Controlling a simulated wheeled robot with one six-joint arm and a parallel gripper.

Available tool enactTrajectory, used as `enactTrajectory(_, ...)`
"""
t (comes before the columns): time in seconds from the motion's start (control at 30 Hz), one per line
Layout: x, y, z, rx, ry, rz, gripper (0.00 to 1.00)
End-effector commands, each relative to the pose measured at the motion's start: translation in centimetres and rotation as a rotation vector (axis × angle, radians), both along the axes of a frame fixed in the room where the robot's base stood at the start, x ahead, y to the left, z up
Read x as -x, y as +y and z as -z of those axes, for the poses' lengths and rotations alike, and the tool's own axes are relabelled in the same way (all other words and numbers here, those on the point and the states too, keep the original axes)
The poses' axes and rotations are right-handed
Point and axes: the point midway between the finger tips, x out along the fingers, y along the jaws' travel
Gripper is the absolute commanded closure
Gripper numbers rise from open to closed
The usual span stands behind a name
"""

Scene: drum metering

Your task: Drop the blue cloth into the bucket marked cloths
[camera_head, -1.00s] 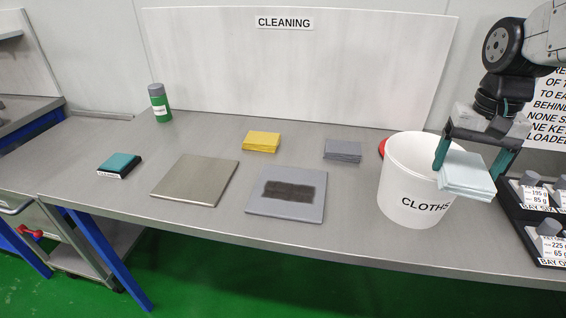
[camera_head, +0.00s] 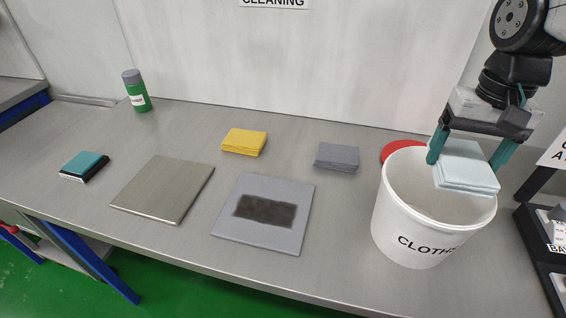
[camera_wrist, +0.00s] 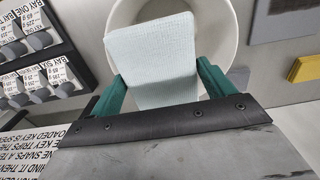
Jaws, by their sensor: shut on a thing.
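A folded pale blue cloth (camera_head: 465,170) is held between the teal fingers of my gripper (camera_head: 470,155), which is shut on it. The white bucket (camera_head: 425,215) marked CLOTHS stands on the bench. The cloth is over the right part of the bucket's mouth in the head view and hides part of the far rim. In the wrist view, the cloth (camera_wrist: 152,60) is between the fingers of my gripper (camera_wrist: 158,80), with the bucket's rim (camera_wrist: 228,20) behind it.
A folded yellow cloth (camera_head: 244,142) and a folded grey cloth (camera_head: 337,157) lie on the bench. A red round thing (camera_head: 402,149) is behind the bucket. A dark rack (camera_head: 540,235) stands at right.

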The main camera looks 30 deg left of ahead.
Motion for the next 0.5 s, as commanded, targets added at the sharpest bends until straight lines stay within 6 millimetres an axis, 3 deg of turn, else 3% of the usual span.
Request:
enactTrajectory(0.23,0.0,-0.1,2.7,0.000,0.001,0.002,0.44)
enactTrajectory(0.5,-0.1,-0.1,3.6,0.000,0.000,0.003,0.44)
